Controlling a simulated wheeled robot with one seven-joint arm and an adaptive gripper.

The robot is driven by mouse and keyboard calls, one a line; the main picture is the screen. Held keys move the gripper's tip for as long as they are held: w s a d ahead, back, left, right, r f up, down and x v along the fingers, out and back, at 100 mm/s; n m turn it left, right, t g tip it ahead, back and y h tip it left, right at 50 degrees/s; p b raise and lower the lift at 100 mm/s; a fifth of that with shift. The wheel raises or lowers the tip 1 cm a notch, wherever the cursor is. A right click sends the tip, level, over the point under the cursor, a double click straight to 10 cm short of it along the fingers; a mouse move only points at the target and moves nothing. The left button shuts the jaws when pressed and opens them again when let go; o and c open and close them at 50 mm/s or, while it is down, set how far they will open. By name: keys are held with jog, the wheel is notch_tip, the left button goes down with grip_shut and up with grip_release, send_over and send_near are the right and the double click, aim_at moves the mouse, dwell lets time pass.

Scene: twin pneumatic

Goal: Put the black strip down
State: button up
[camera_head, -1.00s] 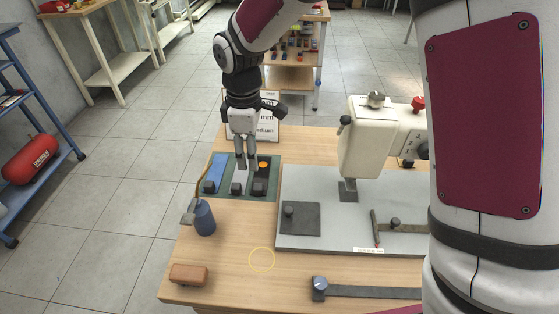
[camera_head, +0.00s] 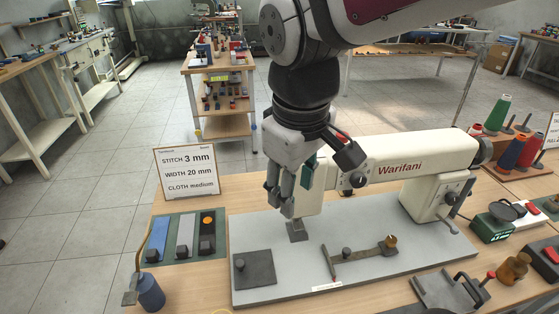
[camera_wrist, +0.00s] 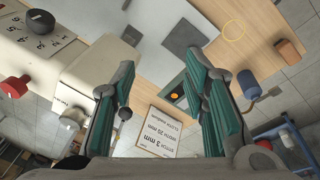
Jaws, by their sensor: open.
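The black strip (camera_head: 207,235) lies in the right-hand place of the dark green tray (camera_head: 222,238), with an orange dot at its far end and a dark block at its near end. A grey strip (camera_head: 185,235) and a blue strip (camera_head: 158,239) lie to its left. My gripper (camera_head: 283,200) is open and empty, raised in front of the sewing machine head, right of the tray and clear of it. In the wrist view, my gripper (camera_wrist: 165,100) shows its two green-padded fingers wide apart with nothing between them; the tray is partly hidden behind the right finger.
The cream sewing machine (camera_head: 385,155) stands close to my gripper on a grey base plate (camera_head: 300,262). A sign (camera_head: 187,172) stands behind the tray. A blue cylinder (camera_head: 150,292) stands at the tray's near left. Thread spools (camera_head: 497,115) stand at the right.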

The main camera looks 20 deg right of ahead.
jog(key=s+d+m+t, duration=0.1)
jog(key=s+d+m, duration=0.2)
jog(key=s, duration=0.7)
jog(key=shift+s+f+m+y, duration=0.2)
jog(key=shift+s+m+y, duration=0.15)
jog(key=shift+m, duration=0.75)
jog(key=shift+d+r, duration=0.1)
